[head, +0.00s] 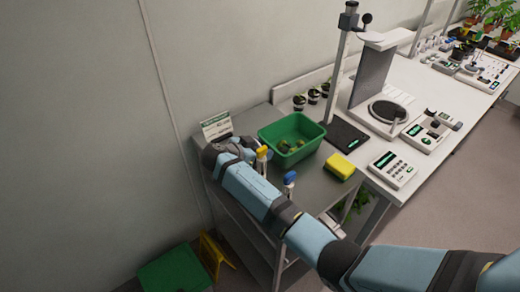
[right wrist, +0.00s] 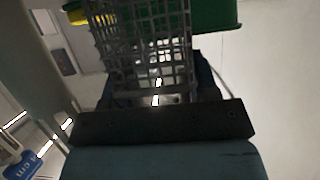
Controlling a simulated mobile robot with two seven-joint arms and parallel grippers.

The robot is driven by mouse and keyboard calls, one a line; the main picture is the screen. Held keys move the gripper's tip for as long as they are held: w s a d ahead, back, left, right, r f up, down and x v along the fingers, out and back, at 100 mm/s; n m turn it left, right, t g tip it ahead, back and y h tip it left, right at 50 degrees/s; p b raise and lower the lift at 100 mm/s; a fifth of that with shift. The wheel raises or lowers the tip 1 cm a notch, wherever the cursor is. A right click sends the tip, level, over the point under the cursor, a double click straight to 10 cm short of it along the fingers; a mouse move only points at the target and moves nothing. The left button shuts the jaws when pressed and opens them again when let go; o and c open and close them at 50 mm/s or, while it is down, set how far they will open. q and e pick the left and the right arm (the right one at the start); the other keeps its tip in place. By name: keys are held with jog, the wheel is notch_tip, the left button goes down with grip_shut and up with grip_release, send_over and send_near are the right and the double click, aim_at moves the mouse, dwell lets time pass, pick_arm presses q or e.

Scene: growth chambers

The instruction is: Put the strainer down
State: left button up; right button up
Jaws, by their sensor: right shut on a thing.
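The strainer (right wrist: 140,45) is a grey open-mesh basket that fills the upper middle of the right wrist view. My right gripper (right wrist: 158,88) is shut on it, and its dark palm lies just below the mesh. In the head view my right arm reaches across the grey metal cart (head: 312,185) to its left end, near a small sign. The arm hides the gripper and the strainer there, so I cannot tell whether the strainer touches the cart top. My left gripper is in neither view.
A green tub (head: 316,131) with plant bits stands at the cart's back. Yellow-topped (head: 262,154) and blue-topped (head: 290,178) bottles stand close to my arm. A yellow sponge (head: 341,167) lies right. The sign (head: 216,125) stands by the wall. A green bin (head: 175,272) is on the floor.

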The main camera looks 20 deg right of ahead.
jog(key=o, duration=0.9)
jog(key=shift+f, duration=0.1)
jog(key=shift+o, duration=0.2)
jog(key=shift+r, duration=0.25)
jog(key=b+v, duration=0.1)
jog(key=v, duration=0.6)
jog(key=shift+a, duration=0.2)
jog(key=shift+s, duration=0.1)
